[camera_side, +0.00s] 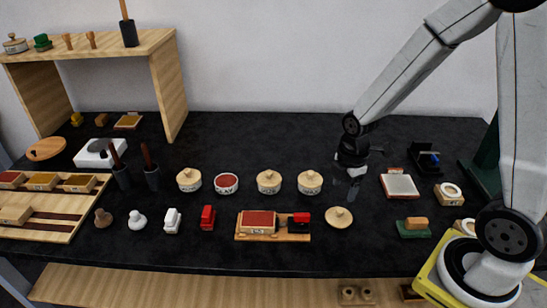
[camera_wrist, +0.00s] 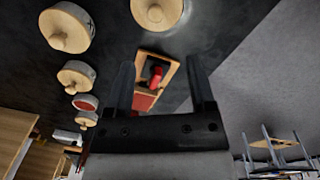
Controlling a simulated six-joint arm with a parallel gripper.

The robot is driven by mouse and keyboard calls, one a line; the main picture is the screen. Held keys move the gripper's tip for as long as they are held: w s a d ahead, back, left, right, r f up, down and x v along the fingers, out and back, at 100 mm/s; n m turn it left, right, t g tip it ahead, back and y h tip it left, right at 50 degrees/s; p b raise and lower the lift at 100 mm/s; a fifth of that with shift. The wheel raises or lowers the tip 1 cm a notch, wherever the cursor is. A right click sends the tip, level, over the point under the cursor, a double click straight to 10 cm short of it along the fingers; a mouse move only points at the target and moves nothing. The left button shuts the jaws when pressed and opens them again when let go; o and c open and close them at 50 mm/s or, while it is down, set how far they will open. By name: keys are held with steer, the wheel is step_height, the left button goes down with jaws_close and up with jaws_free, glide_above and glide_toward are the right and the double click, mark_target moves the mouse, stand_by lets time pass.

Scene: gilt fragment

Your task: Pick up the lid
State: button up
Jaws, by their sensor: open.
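A loose round wooden lid (camera_side: 339,217) with a small knob on top lies flat on the dark counter, knob up. It also shows at the top edge of the wrist view (camera_wrist: 157,14), partly cut off. My gripper (camera_side: 352,190) hangs above the counter, behind and slightly right of the lid in the side view. Its two fingers (camera_wrist: 161,85) are apart with nothing held, and the lid is clear of them.
Lidded jars (camera_side: 310,182) (camera_side: 269,182) (camera_side: 189,180) stand in a row to the left. A wooden tray with a red block (camera_side: 258,222) lies left of the lid. A white-topped red pad (camera_side: 400,185) and a green brush-like block (camera_side: 413,227) lie right.

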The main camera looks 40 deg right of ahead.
mark_target(340, 210)
steer(key=n, duration=0.1)
steer(key=d+f+n, duration=0.1)
steer(key=n, duration=0.1)
steer(key=shift+w+d+f+n+g, duration=0.1)
steer(key=shift+w+n+g, duration=0.1)
steer(key=shift+n+g, duration=0.1)
steer(key=shift+f, duration=0.15)
steer(key=shift+f, duration=1.15)
steer(key=shift+f, duration=0.1)
steer(key=shift+f, duration=2.5)
jaws_close()
